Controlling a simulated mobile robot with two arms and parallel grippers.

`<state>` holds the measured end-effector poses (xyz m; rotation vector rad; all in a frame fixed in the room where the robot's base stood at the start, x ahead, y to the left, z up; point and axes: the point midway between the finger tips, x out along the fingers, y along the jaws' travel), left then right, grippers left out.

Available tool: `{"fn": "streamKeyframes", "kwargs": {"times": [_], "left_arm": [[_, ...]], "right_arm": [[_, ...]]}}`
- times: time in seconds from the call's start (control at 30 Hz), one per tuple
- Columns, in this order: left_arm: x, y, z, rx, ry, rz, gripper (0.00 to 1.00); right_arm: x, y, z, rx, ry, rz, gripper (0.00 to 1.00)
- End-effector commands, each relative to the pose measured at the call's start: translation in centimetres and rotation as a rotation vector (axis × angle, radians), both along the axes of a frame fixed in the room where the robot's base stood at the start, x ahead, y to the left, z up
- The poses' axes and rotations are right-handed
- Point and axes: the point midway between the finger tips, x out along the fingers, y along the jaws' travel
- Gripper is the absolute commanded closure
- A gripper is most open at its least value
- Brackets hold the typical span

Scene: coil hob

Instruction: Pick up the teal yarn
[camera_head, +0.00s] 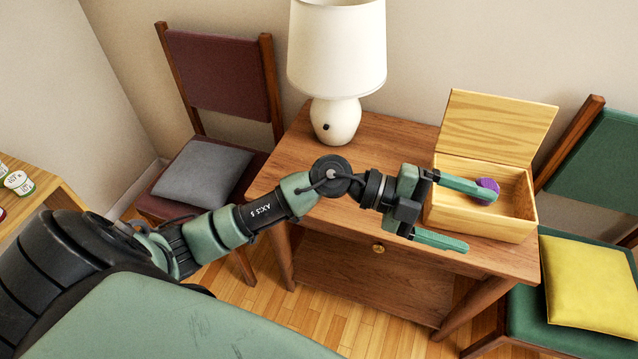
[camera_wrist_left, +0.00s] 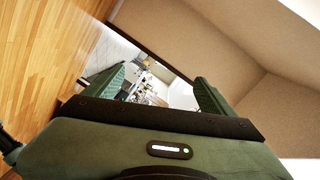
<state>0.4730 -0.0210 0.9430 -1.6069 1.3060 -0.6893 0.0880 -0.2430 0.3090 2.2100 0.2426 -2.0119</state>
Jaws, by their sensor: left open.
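No teal yarn shows clearly in either view. A small purple ball (camera_head: 487,190), which looks like yarn, sits inside an open wooden box (camera_head: 470,213) on the side table. My left gripper (camera_head: 481,218) is open and empty. In the head view its upper finger overlaps the box and part of the ball, and its lower finger overlaps the table's front edge. Contact cannot be told. In the left wrist view both fingers of the left gripper (camera_wrist_left: 160,80) stand apart with nothing between them. My right gripper is not in view.
The wooden side table (camera_head: 410,143) also bears a white lamp (camera_head: 337,60) at the back. The box lid stands raised behind the box. A chair with a grey cushion (camera_head: 203,172) is at left, and a green chair with a yellow cushion (camera_head: 588,285) at right.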

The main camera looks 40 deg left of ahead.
Motion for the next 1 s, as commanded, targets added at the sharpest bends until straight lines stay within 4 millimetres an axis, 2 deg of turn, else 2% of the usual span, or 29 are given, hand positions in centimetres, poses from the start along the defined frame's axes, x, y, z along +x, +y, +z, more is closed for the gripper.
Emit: {"fn": "streamKeyframes", "kwargs": {"times": [0.07,0.13,0.17,0.23,0.27,0.3,0.4,0.5,0.63,1.0], "left_arm": [[-0.1,1.6,-4.1,0.249,0.025,-0.07,0.15],[0.2,4.5,-7.6,0.478,0.074,-0.092,0.15],[0.5,6.2,-9.0,0.578,0.1,-0.087,0.15],[1.5,10.8,-11.4,0.809,0.167,-0.046,0.15],[2.0,13.0,-12.0,0.902,0.196,-0.016,0.15],[2.6,16.0,-12.6,1.018,0.239,0.032,0.15],[3.7,22.9,-12.5,1.253,0.336,0.176,0.15],[4.1,27.8,-11.5,1.406,0.413,0.309,0.15],[4.2,30.9,-10.6,1.497,0.465,0.406,0.15],[4.7,32.9,-13.8,1.511,0.478,0.423,0.15]], "right_arm": [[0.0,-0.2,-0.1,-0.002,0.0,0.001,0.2],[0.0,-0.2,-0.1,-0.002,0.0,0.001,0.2],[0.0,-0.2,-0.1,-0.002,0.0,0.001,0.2],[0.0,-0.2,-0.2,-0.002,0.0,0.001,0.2],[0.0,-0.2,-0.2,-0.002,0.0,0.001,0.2],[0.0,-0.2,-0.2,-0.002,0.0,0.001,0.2],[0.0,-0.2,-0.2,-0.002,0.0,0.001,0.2],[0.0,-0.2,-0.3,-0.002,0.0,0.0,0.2],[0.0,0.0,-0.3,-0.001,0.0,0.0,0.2],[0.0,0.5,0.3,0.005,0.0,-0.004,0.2]]}}
